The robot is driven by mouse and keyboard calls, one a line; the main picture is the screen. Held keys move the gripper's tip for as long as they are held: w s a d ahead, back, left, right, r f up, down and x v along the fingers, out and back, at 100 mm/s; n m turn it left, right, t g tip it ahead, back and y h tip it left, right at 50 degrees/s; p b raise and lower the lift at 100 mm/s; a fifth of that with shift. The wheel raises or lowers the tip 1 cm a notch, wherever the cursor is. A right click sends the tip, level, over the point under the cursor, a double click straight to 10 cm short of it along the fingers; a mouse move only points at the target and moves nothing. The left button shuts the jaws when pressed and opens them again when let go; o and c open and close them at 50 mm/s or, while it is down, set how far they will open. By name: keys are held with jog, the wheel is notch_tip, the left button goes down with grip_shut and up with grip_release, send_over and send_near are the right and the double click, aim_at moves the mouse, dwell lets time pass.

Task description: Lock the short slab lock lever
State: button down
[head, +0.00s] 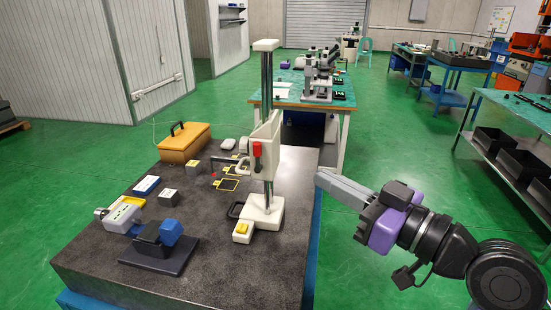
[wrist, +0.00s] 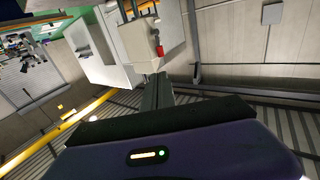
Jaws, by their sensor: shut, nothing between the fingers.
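A white height gauge (head: 267,120) stands upright on the dark granite slab (head: 225,270). The red lever also shows in the wrist view (wrist: 160,49), just beyond my fingertips. My gripper (head: 320,180) is shut and empty, to the right of the gauge column and apart from the lever. Its long grey fingers show in the wrist view (wrist: 157,82). I cannot tell from these frames whether the lever is locked.
A yellow case (head: 184,143), small blocks (head: 168,197) and a blue-topped fixture (head: 160,240) stand on the slab left of the gauge. A bench with a microscope (head: 318,75) is behind.

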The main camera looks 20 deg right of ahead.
aim_at(260, 149)
jog(key=shift+a+f, duration=0.1)
jog(key=shift+f, duration=0.25)
jog(key=p+x, duration=0.3)
jog(key=x, duration=1.1)
jog(key=shift+a+f, duration=0.1)
jog(key=shift+p, duration=0.4)
